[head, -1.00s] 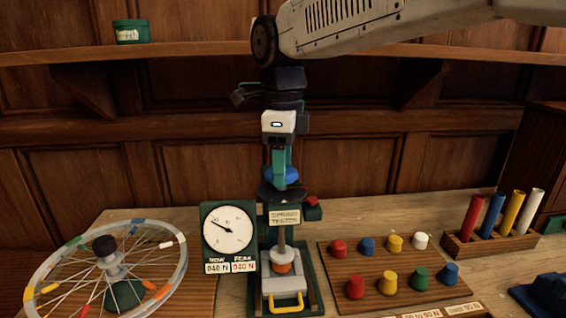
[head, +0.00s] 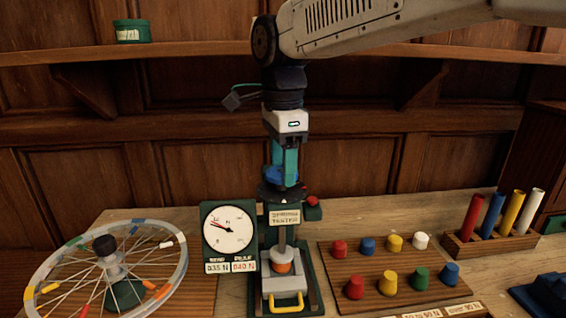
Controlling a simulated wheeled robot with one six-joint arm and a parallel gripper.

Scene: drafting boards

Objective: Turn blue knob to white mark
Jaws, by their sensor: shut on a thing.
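The blue knob (head: 273,175) sits on top of the small test press, above a dark round disc (head: 268,194). My gripper (head: 284,178) points straight down with its teal fingers shut on the knob, partly hiding it. A small pale spot shows on the disc's front, but I cannot tell whether it is the white mark. Below, the press's plunger (head: 282,235) reaches down to an orange piece (head: 283,267). The round gauge (head: 228,228) stands left of the press, with a dark and a red needle slightly apart at the upper left.
A spoked wheel (head: 180,262) lies at the left. A wooden board (head: 385,275) with several coloured plugs is at the right, beside a rack (head: 490,241) of coloured tubes. A shelf (head: 190,52) runs behind my arm. A red button (head: 312,201) is close right of the knob.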

